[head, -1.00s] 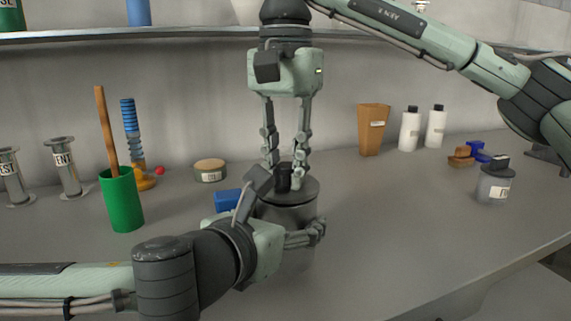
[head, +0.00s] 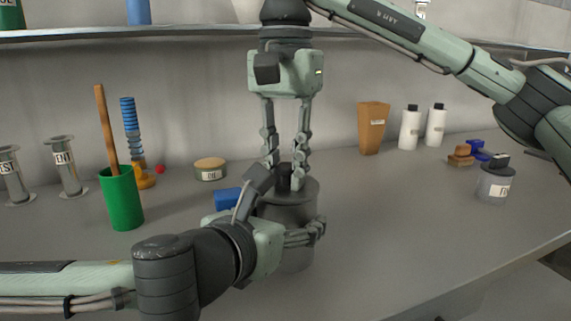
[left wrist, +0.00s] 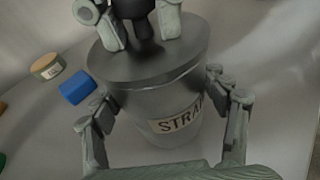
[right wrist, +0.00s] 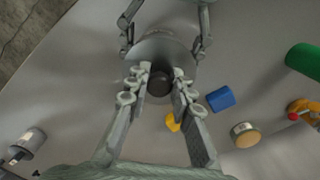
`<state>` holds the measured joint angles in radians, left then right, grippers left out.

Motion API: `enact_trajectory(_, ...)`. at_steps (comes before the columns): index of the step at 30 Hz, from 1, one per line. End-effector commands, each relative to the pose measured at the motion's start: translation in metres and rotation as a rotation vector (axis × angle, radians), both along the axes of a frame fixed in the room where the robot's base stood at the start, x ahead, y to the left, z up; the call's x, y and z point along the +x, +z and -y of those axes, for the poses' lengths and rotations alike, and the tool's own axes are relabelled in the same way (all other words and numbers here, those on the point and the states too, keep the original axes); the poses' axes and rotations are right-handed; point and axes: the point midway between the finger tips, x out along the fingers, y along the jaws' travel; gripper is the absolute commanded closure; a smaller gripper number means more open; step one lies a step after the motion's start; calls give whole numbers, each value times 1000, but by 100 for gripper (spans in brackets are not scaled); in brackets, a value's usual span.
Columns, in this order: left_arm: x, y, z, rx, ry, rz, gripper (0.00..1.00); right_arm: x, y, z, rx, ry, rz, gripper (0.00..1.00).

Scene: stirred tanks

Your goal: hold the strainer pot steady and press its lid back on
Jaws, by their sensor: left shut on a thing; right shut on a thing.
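The grey strainer pot (head: 293,215) stands on the bench at mid-picture in the head view; its label, partly hidden, shows in the left wrist view (left wrist: 172,122). Its dark grey lid (left wrist: 150,66) lies on top, apparently level; I cannot tell whether it is fully seated. My right gripper (head: 286,181) points straight down from above and is shut on the lid's black knob (right wrist: 159,84). My left gripper (left wrist: 164,100) comes in low from the left, with its fingers on both sides of the pot's body, shut on it. The left wrist hides part of the pot in the head view.
A blue block (head: 228,199) lies close to the pot's left. A green cup (head: 121,200) with a wooden stick and a round tin (head: 210,169) stand further left. A lidded grey jar (head: 495,185) stands far right.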

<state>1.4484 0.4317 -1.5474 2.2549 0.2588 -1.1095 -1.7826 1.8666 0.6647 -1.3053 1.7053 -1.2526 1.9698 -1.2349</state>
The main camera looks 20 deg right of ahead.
Motion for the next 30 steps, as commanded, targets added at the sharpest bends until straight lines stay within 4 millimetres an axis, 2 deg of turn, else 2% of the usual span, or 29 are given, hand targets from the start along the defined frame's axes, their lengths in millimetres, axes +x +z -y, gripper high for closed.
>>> enact_trajectory(13, 0, 0, 0, -1, 0, 1, 59, 0, 0, 0, 0, 0, 0, 100)
enact_trajectory(14, 0, 0, 0, -1, 0, 1, 59, 0, 0, 0, 0, 0, 0, 76)
enact_trajectory(18, 0, 1, 0, -1, 0, 1, 59, 0, 0, 0, 0, 0, 0, 58)
enact_trajectory(19, 0, 1, 0, -1, 0, 1, 59, 0, 0, 0, 0, 0, 0, 55)
enact_trajectory(26, 0, 0, 0, -1, 0, 1, 59, 0, 0, 0, 0, 0, 0, 53)
enact_trajectory(30, 0, 0, 0, -1, 0, 1, 59, 0, 0, 0, 0, 0, 0, 35)
